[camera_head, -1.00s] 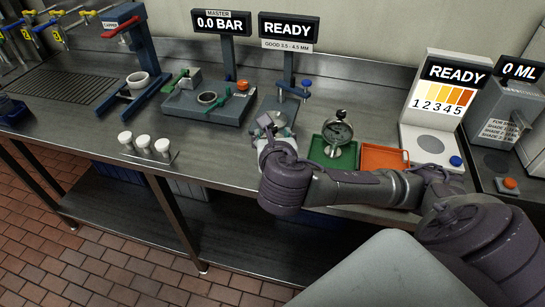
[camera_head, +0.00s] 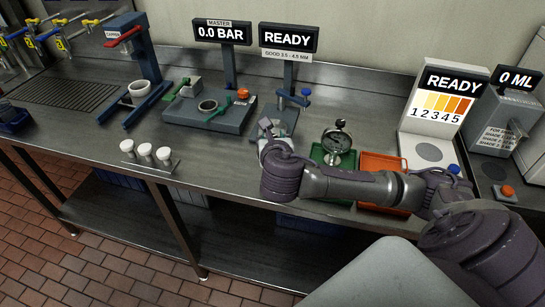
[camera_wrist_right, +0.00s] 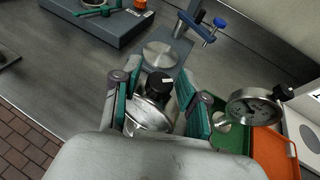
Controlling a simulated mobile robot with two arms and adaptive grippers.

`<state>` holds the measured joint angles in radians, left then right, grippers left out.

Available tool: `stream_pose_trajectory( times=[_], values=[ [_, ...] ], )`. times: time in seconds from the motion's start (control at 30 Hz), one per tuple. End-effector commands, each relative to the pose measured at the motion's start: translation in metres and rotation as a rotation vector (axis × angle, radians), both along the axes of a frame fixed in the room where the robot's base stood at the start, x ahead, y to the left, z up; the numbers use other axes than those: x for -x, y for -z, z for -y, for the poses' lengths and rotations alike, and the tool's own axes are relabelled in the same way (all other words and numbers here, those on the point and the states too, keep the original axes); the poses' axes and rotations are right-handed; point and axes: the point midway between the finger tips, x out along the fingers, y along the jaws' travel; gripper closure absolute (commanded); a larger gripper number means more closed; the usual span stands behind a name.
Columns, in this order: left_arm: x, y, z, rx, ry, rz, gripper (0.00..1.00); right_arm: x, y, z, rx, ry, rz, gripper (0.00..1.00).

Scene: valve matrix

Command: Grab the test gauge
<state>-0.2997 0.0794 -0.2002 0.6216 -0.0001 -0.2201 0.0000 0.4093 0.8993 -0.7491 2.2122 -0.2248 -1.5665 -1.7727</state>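A silver, round-bodied gauge with a black cap (camera_wrist_right: 158,84) sits between the two fingers of my right gripper (camera_wrist_right: 160,100) in the right wrist view. The fingers stand well apart, one on each side of it; whether the pads touch it cannot be told. In the head view my right gripper (camera_head: 268,130) is at the front of the counter, and the piece between its fingers is mostly hidden. A second dial gauge (camera_head: 337,142) stands upright in a green tray to its right; it also shows in the right wrist view (camera_wrist_right: 253,106). My left gripper is out of view.
A station with a round metal plate (camera_wrist_right: 161,54) and blue lever lies just beyond the gripper. An orange tray (camera_head: 383,162) adjoins the green tray (camera_head: 318,154). A grey test block (camera_head: 195,118) and several white-topped cups (camera_head: 145,150) stand left.

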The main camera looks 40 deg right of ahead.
Motion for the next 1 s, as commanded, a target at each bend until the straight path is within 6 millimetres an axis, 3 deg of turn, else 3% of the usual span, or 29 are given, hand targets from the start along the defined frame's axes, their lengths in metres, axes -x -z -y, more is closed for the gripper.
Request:
stream_pose_trajectory(
  times=[0.03, 0.2, 0.77, 1.0],
  values=[
    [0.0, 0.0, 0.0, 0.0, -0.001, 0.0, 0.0, 0.0, 0.0, 0.0, 0.0, 0.0, 0.0, 0.71],
    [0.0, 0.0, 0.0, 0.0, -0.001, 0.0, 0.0, 0.0, 0.0, 0.0, 0.0, 0.0, 0.0, 0.99],
    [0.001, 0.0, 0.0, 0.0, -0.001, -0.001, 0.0, 0.0, -0.002, 0.0, 0.0, 0.0, 0.001, 1.0],
    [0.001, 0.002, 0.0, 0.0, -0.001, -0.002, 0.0, -0.001, -0.022, 0.0, 0.0, 0.0, 0.006, 1.0]
  ],
)
